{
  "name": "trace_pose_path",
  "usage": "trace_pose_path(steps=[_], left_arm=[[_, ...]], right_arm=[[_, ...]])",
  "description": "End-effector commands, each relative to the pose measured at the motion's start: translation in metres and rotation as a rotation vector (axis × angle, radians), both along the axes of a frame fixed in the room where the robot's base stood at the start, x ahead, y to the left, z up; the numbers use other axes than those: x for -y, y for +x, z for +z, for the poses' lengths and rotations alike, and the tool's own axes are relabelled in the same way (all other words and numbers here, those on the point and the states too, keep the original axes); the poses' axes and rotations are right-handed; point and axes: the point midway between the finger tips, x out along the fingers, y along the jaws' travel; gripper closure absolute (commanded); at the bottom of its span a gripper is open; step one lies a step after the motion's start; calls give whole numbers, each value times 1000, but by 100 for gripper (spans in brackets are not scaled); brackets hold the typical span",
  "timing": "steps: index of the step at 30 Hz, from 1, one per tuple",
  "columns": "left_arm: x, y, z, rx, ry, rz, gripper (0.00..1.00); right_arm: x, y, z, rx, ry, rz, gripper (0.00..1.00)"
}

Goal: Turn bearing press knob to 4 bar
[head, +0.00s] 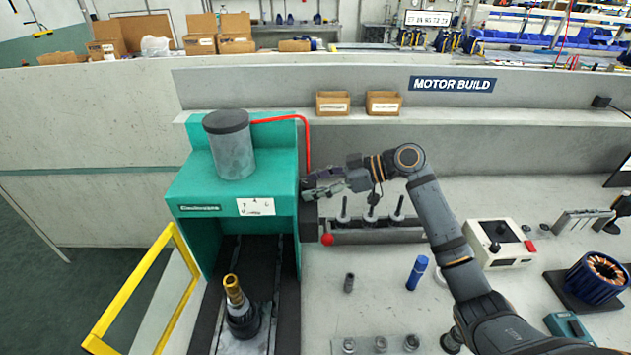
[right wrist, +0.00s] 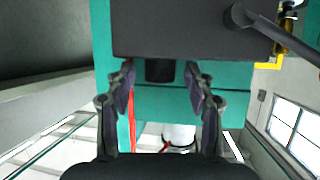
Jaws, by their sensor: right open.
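The teal bearing press (head: 190,188) stands at the left of the bench, with a grey cylinder (head: 232,150) on top. A white card (head: 256,206) with small numbers is on its front; its pointer is too small to read. My right gripper (head: 311,185) is at the press's right side, fingers toward it. In the right wrist view my gripper (right wrist: 160,76) is open, with a small dark block, seemingly the knob (right wrist: 160,70), between and beyond the fingertips. Contact cannot be told. The knob's setting does not show. My left gripper is out of view.
A red hose (head: 307,140) runs down beside the press near my gripper. A red ball (head: 327,239) and a rack with upright tools (head: 370,232) are just below. A yellow guard frame (head: 130,290) stands left. A blue cylinder (head: 417,272) stands on the bench.

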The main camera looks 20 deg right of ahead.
Motion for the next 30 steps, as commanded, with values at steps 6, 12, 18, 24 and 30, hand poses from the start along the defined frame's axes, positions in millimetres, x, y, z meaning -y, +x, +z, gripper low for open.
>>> trace_pose_path(steps=[6, 12, 18, 24, 30], left_arm=[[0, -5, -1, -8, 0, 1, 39], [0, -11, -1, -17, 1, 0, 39], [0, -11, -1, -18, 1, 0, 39], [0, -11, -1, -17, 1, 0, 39], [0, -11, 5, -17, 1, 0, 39]], right_arm=[[0, 0, -1, 0, 0, 0, 46], [0, 0, -1, 0, 0, -1, 72], [0, 0, -1, 0, 0, 0, 99], [-1, -2, -3, -3, -6, -75, 100], [-3, -4, -1, -3, -4, -235, 100]])
